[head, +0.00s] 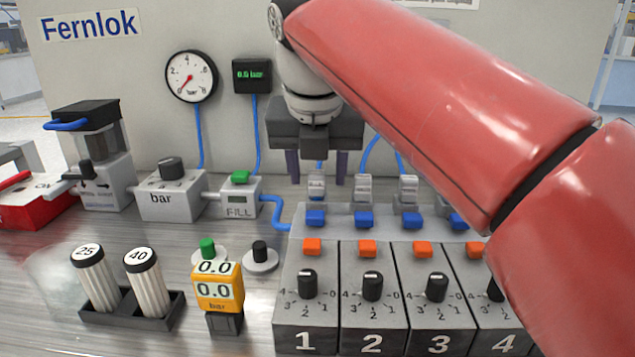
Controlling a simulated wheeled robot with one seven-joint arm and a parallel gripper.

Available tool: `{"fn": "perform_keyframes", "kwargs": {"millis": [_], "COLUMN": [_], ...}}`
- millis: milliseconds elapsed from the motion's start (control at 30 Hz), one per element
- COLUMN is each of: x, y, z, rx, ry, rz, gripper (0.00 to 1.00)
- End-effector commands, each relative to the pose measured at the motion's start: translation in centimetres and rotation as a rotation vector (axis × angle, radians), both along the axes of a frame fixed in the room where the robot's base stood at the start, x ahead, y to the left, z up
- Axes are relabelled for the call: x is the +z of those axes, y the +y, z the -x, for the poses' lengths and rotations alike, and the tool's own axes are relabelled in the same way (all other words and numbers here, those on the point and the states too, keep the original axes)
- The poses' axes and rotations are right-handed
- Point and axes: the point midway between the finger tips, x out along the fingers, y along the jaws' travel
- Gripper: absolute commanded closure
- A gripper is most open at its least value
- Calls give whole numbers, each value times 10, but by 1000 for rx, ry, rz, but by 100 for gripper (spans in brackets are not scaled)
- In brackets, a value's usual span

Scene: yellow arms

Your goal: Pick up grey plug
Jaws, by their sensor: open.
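A dark grey, nearly black plug (260,249) stands upright on a light round base on the bench, left of the numbered valve blocks. It is the closest match to a grey plug. A green plug (207,247) stands on a similar base to its left, partly hidden by a yellow gauge. My gripper (317,170) is open and points down in front of the back panel, above and behind the valve row. It is up and right of the dark plug and apart from it.
Numbered valve blocks (305,340) with knobs fill the front right. The yellow gauge (218,287) stands close in front of the plugs. A black tray (128,322) with cylinders marked 25 and 40 is at left. A FILL box (240,200) stands behind the plugs. My red arm hides the right side.

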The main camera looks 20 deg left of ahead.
Motion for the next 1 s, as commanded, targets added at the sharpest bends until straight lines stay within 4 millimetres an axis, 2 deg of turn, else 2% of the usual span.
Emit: {"fn": "perform_keyframes", "kwargs": {"millis": [133, 400, 767, 1000], "x": [-15, -18, -17, -17], "y": [2, 2, 2, 2], "z": [-5, -6, -6, -6], "rx": [-1, -1, -1, -1], "ry": [0, 0, 0, -1], "rz": [0, -1, -1, -2], "gripper": [54, 54, 100, 100]}}
